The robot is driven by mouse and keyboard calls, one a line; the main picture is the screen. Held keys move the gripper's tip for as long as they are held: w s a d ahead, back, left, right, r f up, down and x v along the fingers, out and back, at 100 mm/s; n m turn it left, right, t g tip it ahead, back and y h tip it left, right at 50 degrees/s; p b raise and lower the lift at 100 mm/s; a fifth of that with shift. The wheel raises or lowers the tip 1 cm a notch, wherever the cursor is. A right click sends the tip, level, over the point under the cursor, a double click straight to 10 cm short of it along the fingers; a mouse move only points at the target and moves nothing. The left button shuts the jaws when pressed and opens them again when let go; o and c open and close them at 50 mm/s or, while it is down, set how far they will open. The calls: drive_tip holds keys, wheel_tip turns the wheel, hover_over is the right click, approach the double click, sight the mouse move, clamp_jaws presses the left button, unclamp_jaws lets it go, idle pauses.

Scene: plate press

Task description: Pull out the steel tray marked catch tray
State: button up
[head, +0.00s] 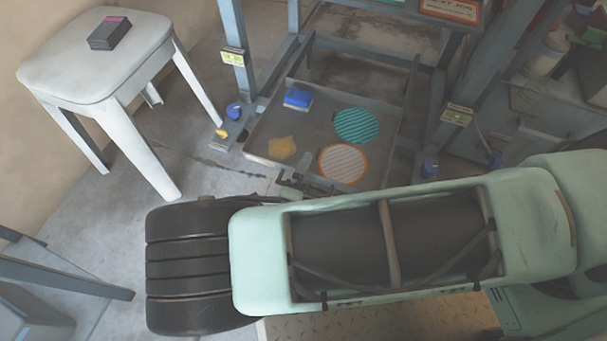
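The steel catch tray (258,137) sits low inside the blue-grey press frame at upper centre. On it lie a blue block (298,99), a teal striped disc (356,126), an orange-rimmed striped disc (343,161) and a yellowish patch (282,147). My pale green arm crosses the foreground and covers the area in front of the tray. Small dark parts that look like my gripper (289,182) show at the tray's front edge. Whether they touch the tray, and whether the fingers are open or shut, I cannot tell.
A white stool (90,62) with a dark box (109,33) on it stands at left. Frame posts (238,40) rise on both sides of the tray. A cluttered grey surface (520,110) is at right.

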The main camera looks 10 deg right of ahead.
drive_tip(key=shift+t+h, duration=0.6)
drive_tip(key=shift+t, duration=0.3)
drive_tip(key=r, duration=0.6)
drive_tip(key=shift+w+d, duration=0.1)
drive_tip(key=shift+w, duration=0.15)
drive_tip(key=f, duration=0.1)
drive_tip(key=f+g+y, duration=0.1)
drive_tip(key=f, duration=0.1)
drive_tip(key=s+f+g, duration=0.1)
drive_tip(key=shift+f, duration=0.4)
drive_tip(key=shift+s+a+f, duration=0.15)
drive_tip(key=shift+s+a, duration=0.75)
drive_tip(key=shift+s, duration=0.15)
drive_tip(key=shift+c, duration=0.4)
drive_tip(key=shift+s+a, duration=0.3)
drive_tip(key=shift+s, duration=0.15)
drive_tip(key=c, duration=1)
drive_tip(key=f+b+v, duration=0.3)
drive_tip(key=v, duration=1.3)
drive_tip(key=shift+s+f, duration=0.2)
drive_tip(key=shift+s, duration=0.2)
drive_tip(key=shift+d, duration=0.15)
